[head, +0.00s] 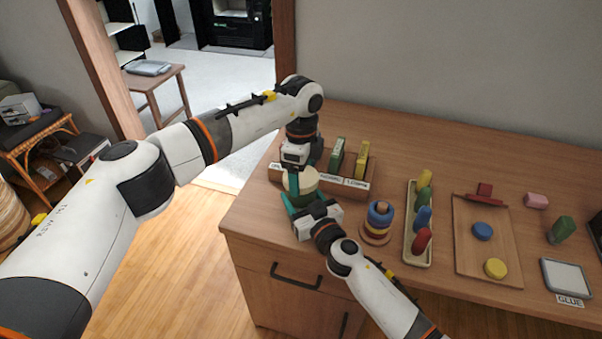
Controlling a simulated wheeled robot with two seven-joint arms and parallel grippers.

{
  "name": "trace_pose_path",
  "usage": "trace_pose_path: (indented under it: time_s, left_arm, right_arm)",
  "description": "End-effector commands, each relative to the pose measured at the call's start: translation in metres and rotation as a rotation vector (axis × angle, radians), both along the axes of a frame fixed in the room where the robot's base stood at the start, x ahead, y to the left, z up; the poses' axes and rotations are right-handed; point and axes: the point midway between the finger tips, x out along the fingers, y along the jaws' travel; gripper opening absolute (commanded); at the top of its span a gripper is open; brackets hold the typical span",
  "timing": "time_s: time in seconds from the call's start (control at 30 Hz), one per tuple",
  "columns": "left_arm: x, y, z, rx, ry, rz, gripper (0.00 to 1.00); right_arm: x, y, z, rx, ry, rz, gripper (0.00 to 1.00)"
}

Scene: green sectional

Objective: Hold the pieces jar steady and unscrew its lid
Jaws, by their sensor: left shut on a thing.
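The pieces jar (303,184) stands near the left end of the wooden worktop, a pale round shape with a greenish lower part, mostly hidden by my grippers. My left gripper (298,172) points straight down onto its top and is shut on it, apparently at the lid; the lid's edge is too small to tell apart. My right gripper (297,200) comes in from the lower right at the jar's side, with a teal finger showing at the jar's left. Whether its fingers press on the jar is hidden.
Right behind the jar is a labelled wooden sorter (361,184) with green and yellow blocks. To the right are a ring stacker (377,222), a peg tray (411,255), a board with shapes (505,262) and a glue pad (566,278).

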Motion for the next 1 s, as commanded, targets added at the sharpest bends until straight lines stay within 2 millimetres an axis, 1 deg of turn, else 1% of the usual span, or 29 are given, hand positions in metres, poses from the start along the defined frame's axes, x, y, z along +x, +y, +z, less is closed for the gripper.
trace_pose_path:
  time_s: [0.23, 0.33, 0.53, 0.6, 0.77, 0.8, 0.93, 0.97, 1.0]
  left_arm:
    - [0.0, 0.0, 0.003, 0.0, -0.001, 0.0, 0.5]
    - [0.001, 0.0, 0.011, -0.001, -0.002, 0.0, 0.5]
    - [0.001, 0.0, 0.037, -0.001, -0.002, 0.0, 0.5]
    - [0.0, 0.0, 0.04, -0.001, -0.002, 0.0, 0.5]
    - [0.0, 0.0, 0.04, 0.0, 0.0, 0.0, 0.5]
    - [0.0, 0.0, 0.04, 0.0, 0.0, 0.0, 0.5]
    - [0.0, 0.0, 0.04, 0.0, 0.0, 0.0, 0.5]
    - [0.0, 0.0, 0.04, 0.0, 0.0, 0.0, 0.5]
    - [0.0, 0.0, 0.04, 0.0, 0.0, 0.0, 0.5]
  right_arm:
    - [0.0, 0.0, -0.001, 0.0, 0.001, 0.0, 0.0]
    - [0.0, 0.0, -0.001, 0.0, 0.001, 0.0, 0.0]
    - [0.0, 0.0, -0.001, 0.0, 0.001, 0.0, 0.0]
    - [0.0, 0.0, -0.001, 0.0, 0.001, 0.0, 0.0]
    - [0.0, 0.0, 0.0, 0.0, 0.001, 0.0, 0.0]
    - [0.0, 0.0, 0.0, 0.0, 0.001, 0.0, 0.64]
    - [0.0, 0.0, 0.0, 0.0, 0.001, 0.0, 0.85]
    - [0.0, 0.0, 0.0, 0.0, 0.001, 0.0, 0.88]
    - [0.0, 0.0, 0.0, 0.0, 0.001, 0.0, 0.88]
